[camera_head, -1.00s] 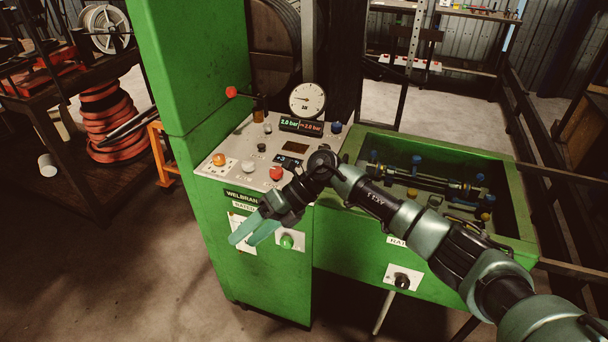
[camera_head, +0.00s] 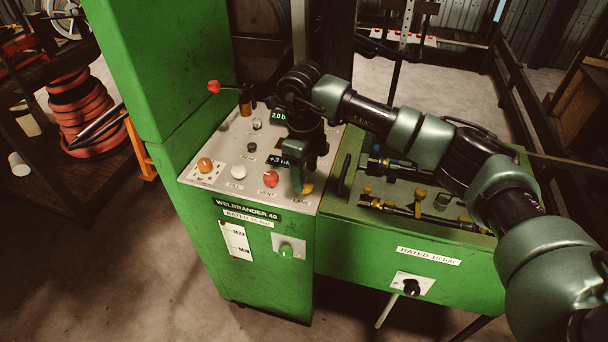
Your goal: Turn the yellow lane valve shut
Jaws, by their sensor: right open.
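A yellow knob (camera_head: 307,187) sits at the front right corner of the sloped control panel, partly hidden by my right gripper. My right gripper (camera_head: 297,182) is open and points down at this knob, with its fingertips right by it. I cannot tell whether they touch it, and the knob's turn position is hidden. My left gripper is not in view.
A red knob (camera_head: 271,179), a white knob (camera_head: 238,172) and an orange knob (camera_head: 205,165) line the panel's front. A red-tipped lever (camera_head: 214,87) stands behind. To the right, a green trough (camera_head: 340,215) holds hose fittings. My right forearm covers part of it.

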